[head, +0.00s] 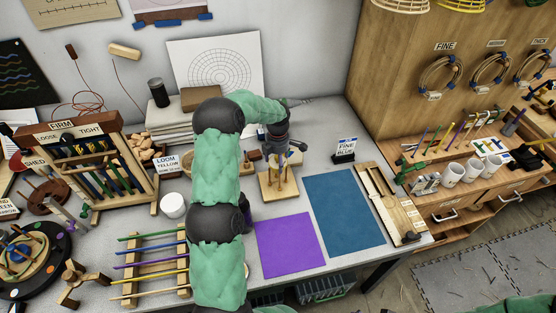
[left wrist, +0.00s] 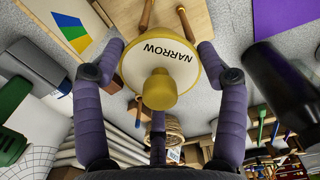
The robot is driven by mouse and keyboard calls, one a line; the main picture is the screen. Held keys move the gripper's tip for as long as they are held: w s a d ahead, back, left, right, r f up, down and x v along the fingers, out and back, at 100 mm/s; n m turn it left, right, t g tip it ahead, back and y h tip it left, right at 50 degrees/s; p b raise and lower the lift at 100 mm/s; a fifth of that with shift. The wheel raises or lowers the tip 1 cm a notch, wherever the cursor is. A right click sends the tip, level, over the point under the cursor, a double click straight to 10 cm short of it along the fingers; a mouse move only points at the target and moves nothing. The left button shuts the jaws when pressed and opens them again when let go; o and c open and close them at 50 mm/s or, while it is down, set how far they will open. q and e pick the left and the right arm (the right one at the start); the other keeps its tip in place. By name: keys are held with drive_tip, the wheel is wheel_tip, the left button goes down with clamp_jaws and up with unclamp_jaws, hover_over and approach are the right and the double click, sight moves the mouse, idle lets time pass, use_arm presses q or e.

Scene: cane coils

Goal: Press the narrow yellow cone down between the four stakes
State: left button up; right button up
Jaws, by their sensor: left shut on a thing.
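The narrow yellow cone (left wrist: 158,92) shows in the left wrist view with its round top labelled NARROW and its yellow knob towards the camera. My left gripper (left wrist: 161,55) is shut on it, with purple fingers on both sides. Two brown stakes (left wrist: 187,24) show just beyond the cone, and the others are hidden there. In the head view my left gripper (head: 277,148) is above the wooden stake board (head: 272,191). Stakes stand up from the board, partly hidden by the gripper. I cannot tell how deep the cone sits between them. My right gripper is not in view.
A purple mat (head: 290,245) and a blue mat (head: 343,223) lie in front and to the right. A FINE BLUE sign (head: 345,149) stands behind. A white cup (head: 173,205) and a rack of coloured rods (head: 130,266) are left of my arm.

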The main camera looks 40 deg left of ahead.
use_arm(q)
drive_tip(key=shift+f+b, duration=0.5)
drive_tip(key=shift+f, duration=0.25)
drive_tip(key=o, duration=1.5)
drive_tip(key=shift+c, duration=0.2)
wheel_tip(320, 180, up, 12)
drive_tip(key=shift+r, duration=0.1)
